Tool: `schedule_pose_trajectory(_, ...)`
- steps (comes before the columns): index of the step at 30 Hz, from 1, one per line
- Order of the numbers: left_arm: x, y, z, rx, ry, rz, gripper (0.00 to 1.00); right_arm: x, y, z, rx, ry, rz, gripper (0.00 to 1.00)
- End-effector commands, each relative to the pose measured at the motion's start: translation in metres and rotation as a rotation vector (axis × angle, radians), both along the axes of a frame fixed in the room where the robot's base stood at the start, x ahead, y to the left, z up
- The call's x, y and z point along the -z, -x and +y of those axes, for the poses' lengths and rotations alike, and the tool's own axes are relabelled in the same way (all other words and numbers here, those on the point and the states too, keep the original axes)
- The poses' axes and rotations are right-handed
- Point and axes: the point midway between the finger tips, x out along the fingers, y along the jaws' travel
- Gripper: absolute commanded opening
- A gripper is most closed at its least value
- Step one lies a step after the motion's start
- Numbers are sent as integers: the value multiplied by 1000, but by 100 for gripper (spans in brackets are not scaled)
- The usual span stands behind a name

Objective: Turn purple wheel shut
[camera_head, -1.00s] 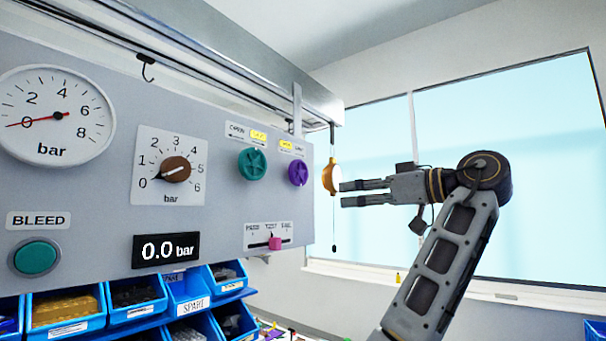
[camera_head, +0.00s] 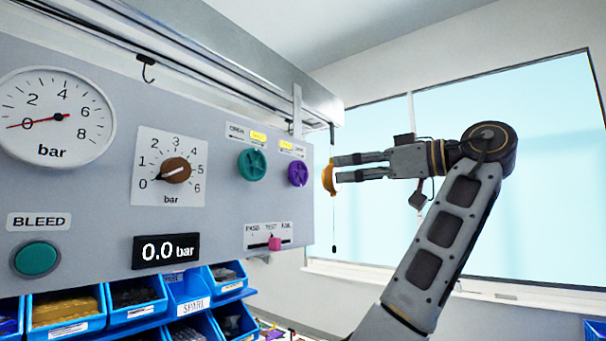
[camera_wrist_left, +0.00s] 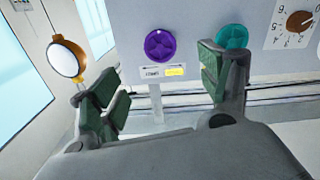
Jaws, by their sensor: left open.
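The purple wheel (camera_head: 298,173) is mounted at the right end of the grey panel, under a small label with a yellow tag. It also shows in the left wrist view (camera_wrist_left: 159,46), at the top, between the fingers in the picture. My left gripper (camera_head: 336,168) is open and empty, to the right of the wheel and apart from it, with its fingers pointing left at the panel's end. In the left wrist view the green-padded fingers of the gripper (camera_wrist_left: 162,90) are spread wide, and the view is upside down. My right gripper is not in view.
A teal wheel (camera_head: 252,164) sits left of the purple one; in the wrist view it is close beside a finger. An orange hanging lamp (camera_head: 328,180) overlaps the fingertips in the head view. A pink slider (camera_head: 275,243) is below. Blue bins (camera_head: 137,306) stand under the panel.

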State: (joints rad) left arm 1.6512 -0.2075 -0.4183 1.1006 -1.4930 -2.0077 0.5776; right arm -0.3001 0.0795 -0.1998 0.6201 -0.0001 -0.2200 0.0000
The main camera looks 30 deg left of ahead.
Motion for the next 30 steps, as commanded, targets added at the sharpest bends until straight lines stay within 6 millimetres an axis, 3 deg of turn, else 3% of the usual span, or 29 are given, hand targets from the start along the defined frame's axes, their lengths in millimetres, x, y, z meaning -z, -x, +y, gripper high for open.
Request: schedule_pose_trajectory(30,-1,-6,81,-2,-1,0,78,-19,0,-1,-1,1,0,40)
